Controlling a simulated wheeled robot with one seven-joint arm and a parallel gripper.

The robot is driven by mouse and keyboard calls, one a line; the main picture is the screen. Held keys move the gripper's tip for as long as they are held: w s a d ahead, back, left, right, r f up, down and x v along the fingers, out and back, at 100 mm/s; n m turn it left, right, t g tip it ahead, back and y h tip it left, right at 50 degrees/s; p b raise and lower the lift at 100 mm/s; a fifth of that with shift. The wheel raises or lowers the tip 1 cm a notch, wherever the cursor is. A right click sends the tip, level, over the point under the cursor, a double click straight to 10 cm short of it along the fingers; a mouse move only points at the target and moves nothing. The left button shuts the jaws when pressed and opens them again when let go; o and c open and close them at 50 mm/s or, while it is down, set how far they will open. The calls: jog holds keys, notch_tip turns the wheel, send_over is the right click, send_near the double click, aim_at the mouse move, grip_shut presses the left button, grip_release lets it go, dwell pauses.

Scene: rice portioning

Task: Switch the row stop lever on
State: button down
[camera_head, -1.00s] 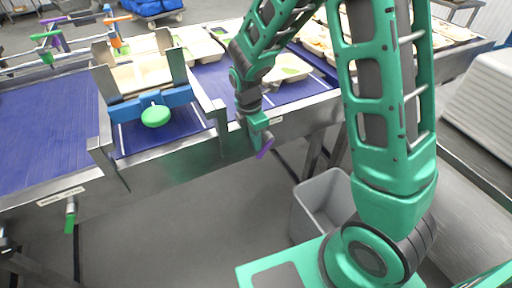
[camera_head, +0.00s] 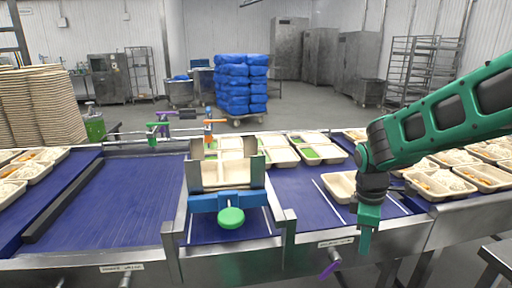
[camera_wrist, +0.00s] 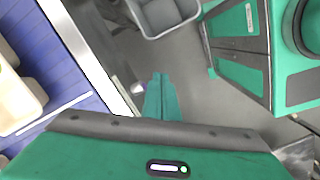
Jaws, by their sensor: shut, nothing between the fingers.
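A lever with a purple handle (camera_head: 330,268) sits on the near side of the conveyor frame, below a small label (camera_head: 336,242) that I cannot read. The handle slants down to the left. My gripper (camera_head: 366,242) is shut and empty, pointing down in front of the frame, to the right of the purple handle and apart from it in the head view.
A blue crossbar (camera_head: 227,201) with a round green knob (camera_head: 231,218) spans the blue belt, with metal guides beside it. Food trays (camera_head: 283,156) lie behind and to the right. A grey bin (camera_wrist: 165,15) stands on the floor in the wrist view.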

jog(key=s+d+r+m, duration=0.1)
jog(key=s+d+m, duration=0.2)
jog(key=s+m, duration=0.3)
jog(key=s+d+r+m, duration=0.2)
jog(key=s+d+m, duration=0.2)
jog(key=s+m, duration=0.2)
jog(key=s+d+r+m+y, duration=0.1)
jog(key=s+d+m, duration=0.3)
jog(key=s, duration=0.5)
jog(key=shift+s+r+m, duration=0.3)
jog(key=shift+r+m, duration=0.15)
jog(key=shift+m, duration=0.65)
jog(key=c, duration=2.1)
grip_release()
jog(key=shift+s+d+m, duration=0.1)
jog(key=shift+s+m, duration=0.2)
jog(key=shift+s, duration=0.05)
jog(key=o, duration=0.5)
jog(key=shift+s, duration=0.15)
jog(key=shift+c, duration=0.8)
